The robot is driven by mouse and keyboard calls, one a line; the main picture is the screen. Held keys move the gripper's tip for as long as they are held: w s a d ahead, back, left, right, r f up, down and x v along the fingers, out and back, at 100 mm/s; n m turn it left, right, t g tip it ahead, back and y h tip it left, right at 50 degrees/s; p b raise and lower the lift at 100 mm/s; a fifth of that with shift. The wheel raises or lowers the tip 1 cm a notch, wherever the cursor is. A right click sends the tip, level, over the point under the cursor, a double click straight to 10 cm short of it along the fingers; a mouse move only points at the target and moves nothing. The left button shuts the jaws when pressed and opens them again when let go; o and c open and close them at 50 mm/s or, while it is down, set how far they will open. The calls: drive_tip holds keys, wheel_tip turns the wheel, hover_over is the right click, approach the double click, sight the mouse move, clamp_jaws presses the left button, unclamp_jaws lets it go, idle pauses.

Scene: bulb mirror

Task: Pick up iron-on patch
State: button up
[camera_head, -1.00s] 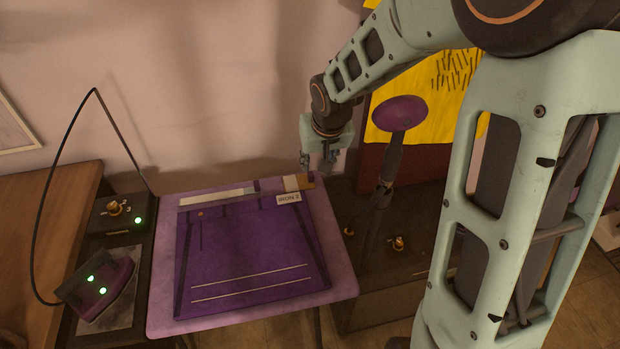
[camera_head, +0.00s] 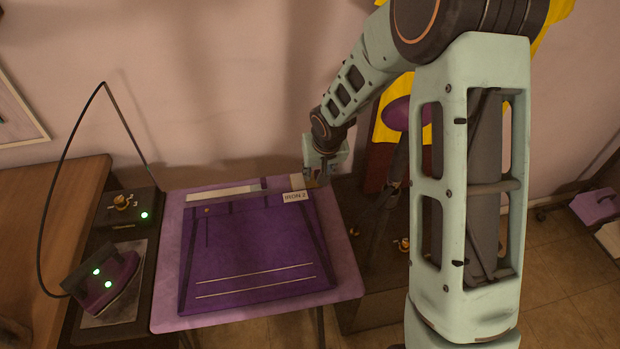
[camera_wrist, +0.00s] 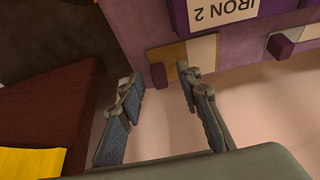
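A small tan and cream flat piece (camera_head: 298,182) lies at the far right corner of the purple ironing board (camera_head: 345,270); it may be the iron-on patch, but I cannot tell for sure. It also shows in the wrist view (camera_wrist: 203,50), just past my fingertips. A dark purple cloth item (camera_head: 250,250) with a white "IRON 2" label (camera_head: 295,197) covers much of the board. My gripper (camera_head: 320,181) is at that far right corner, beside the tan piece. In the wrist view my gripper (camera_wrist: 160,85) has its fingers apart, with nothing held between them.
A purple iron (camera_head: 103,279) with green lights rests on a stand left of the board, its black cable rising above. A pale strip (camera_head: 222,192) lies along the board's far edge. A dark cabinet (camera_head: 375,285) stands to the right. The pink wall is close behind.

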clamp_jaws()
drive_tip(key=shift+r, duration=0.1)
idle(0.3)
